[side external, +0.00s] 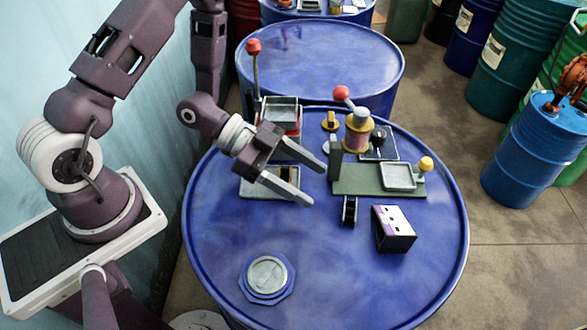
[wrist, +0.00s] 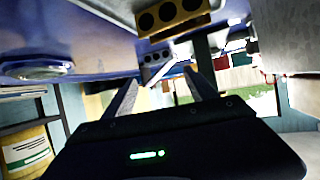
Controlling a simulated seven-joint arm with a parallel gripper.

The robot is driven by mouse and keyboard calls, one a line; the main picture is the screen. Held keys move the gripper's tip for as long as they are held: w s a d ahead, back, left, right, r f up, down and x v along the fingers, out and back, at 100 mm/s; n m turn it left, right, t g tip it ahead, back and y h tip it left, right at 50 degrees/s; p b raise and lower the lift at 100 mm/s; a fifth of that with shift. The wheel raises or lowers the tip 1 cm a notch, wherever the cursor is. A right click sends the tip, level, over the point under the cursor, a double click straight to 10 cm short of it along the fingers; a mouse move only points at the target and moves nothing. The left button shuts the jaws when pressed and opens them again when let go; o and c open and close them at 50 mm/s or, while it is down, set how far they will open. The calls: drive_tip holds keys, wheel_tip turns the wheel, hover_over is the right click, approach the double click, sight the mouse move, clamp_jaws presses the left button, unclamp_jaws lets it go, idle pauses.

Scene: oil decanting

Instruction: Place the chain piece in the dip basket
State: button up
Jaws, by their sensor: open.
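A small dark piece with pale side plates (side external: 349,210), which looks like the chain piece, stands on the blue drum top just in front of the green base plate. I cannot tell for sure which holder is the dip basket. A square grey pan (side external: 281,110) sits at the back by a red-knobbed lever, and another square grey pan (side external: 398,177) sits on the green plate. My gripper (side external: 318,185) is open and empty above the drum, left of the small dark piece. Its open fingers also show in the wrist view (wrist: 160,82).
A black box with a purple-and-white face (side external: 392,220) stands right of the small piece. A low grey tray (side external: 247,189) lies partly under my gripper. A round grey lid (side external: 267,273) is at the front left. A red-knobbed post (side external: 357,132) rises behind. The front right is clear.

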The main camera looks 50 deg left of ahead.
drive_tip(key=v, duration=0.2)
drive_tip(key=shift+s+a+r, duration=0.1)
drive_tip(key=shift+a, duration=0.25)
drive_tip(key=shift+s+a+r, duration=0.2)
drive_tip(key=shift+s+a, duration=0.05)
drive_tip(key=shift+a, duration=0.05)
drive_tip(key=c, duration=0.4)
